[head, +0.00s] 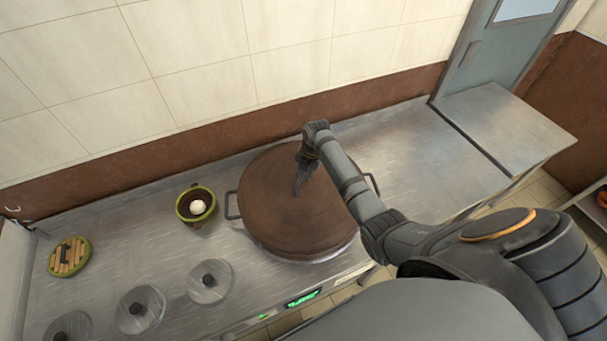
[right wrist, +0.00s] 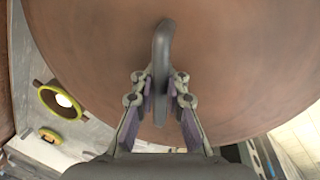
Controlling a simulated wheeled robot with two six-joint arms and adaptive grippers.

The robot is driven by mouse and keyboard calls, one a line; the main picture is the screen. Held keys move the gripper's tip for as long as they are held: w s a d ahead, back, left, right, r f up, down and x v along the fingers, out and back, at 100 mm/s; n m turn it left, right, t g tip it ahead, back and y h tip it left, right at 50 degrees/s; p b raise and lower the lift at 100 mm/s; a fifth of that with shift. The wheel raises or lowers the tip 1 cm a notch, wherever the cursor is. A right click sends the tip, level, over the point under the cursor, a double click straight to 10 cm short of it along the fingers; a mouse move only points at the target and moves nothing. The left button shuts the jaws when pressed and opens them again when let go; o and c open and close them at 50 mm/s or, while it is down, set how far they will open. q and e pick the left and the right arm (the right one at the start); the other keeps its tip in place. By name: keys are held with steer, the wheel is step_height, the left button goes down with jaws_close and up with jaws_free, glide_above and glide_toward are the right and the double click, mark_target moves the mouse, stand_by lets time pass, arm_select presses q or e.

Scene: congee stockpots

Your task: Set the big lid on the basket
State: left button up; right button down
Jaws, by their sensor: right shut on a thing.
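The big round brown lid (head: 275,205) covers the large metal pot (head: 312,252), whose side handles show at left and right. Whether it rests on the rim or is slightly raised I cannot tell. My right gripper (head: 298,188) is over the lid's middle. In the right wrist view its fingers (right wrist: 161,98) are shut on the lid's upright dark handle (right wrist: 161,58). A small green-rimmed round basket (head: 184,207) holding a white ball-like thing (head: 198,207) stands left of the pot; it also shows in the right wrist view (right wrist: 44,97). My left gripper is not in view.
A round slatted wooden piece with a green rim (head: 82,252) lies at the far left. Several metal lids with black knobs, one here (head: 226,276), line the front edge. The wall (head: 150,158) runs behind. The steel counter (head: 430,150) is clear at right.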

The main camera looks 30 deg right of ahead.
mark_target(307, 183)
steer(key=shift+r, duration=0.1)
stand_by(0.6)
steer(key=shift+f, duration=0.6)
steer(key=c, duration=1.6)
jaws_free()
steer(key=shift+c, duration=0.2)
steer(key=shift+s, duration=0.1)
steer(key=r+p, duration=0.6)
steer(key=shift+s+d, duration=0.3)
steer(key=shift+s, duration=0.05)
steer(key=shift+s+d+r+p, duration=0.15)
steer(key=shift+r+p, duration=0.15)
steer(key=shift+r, duration=0.5)
steer(key=shift+s+d+r+p, duration=0.15)
steer(key=shift+r+p, duration=0.1)
steer(key=shift+r, duration=0.55)
steer(key=shift+s+d+r+p, duration=0.15)
steer(key=shift+r+p, duration=0.15)
steer(key=shift+r, duration=0.5)
steer(key=shift+a, duration=0.1)
